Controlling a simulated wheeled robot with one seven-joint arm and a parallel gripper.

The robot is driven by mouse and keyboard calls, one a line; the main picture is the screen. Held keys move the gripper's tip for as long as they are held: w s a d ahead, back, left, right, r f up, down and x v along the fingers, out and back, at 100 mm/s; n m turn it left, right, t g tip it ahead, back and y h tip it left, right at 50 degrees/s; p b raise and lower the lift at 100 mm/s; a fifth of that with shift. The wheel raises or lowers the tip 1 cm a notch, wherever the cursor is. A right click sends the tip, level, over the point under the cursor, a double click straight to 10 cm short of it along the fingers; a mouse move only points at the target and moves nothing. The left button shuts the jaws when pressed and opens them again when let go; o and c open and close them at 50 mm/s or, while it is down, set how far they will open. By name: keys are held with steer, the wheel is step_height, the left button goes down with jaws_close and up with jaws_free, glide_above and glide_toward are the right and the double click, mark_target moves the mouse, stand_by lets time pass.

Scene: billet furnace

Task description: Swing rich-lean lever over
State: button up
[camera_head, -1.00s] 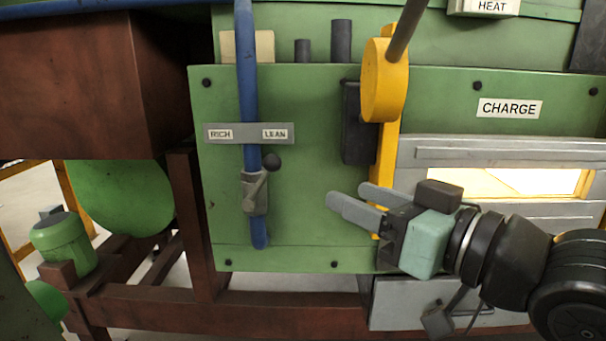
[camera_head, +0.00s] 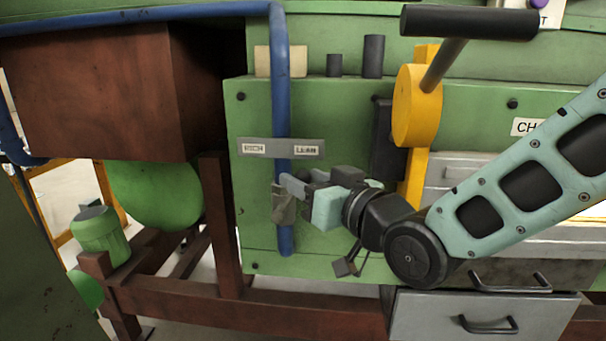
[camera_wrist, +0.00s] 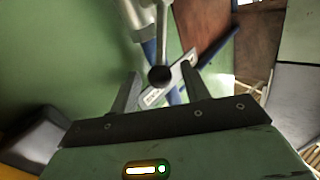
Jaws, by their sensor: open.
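The rich-lean lever is a small grey handle (camera_wrist: 163,38) with a black ball knob (camera_wrist: 159,76), on a grey valve body (camera_head: 284,207) on a vertical blue pipe. In the wrist view the knob appears between my open fingertips (camera_wrist: 161,71); I cannot tell whether either finger touches it. In the head view my gripper (camera_head: 293,184) reaches the valve from the right and hides the knob and most of the handle. The grey label plate (camera_head: 268,148) above reads RICH at left and LEAN at right.
A yellow lever wheel (camera_head: 416,106) with a dark rod stands right of the pipe, above my arm. A black box (camera_head: 387,140) sits beside it. Grey drawers (camera_head: 490,318) with handles are at lower right. Green panel is bare left of the valve.

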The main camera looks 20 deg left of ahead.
steer(key=shift+w+a, duration=0.4)
steer(key=shift+a, duration=0.2)
jaws_close()
steer(key=shift+s+a+r+n+p, duration=0.1)
steer(key=shift+a+r+n+p, duration=0.2)
steer(key=shift+a+r+p, duration=0.15)
steer(key=shift+s+a+n+g+h+p, duration=0.15)
steer(key=shift+a+n+g+h+p, duration=0.45)
steer(key=shift+h, duration=0.4)
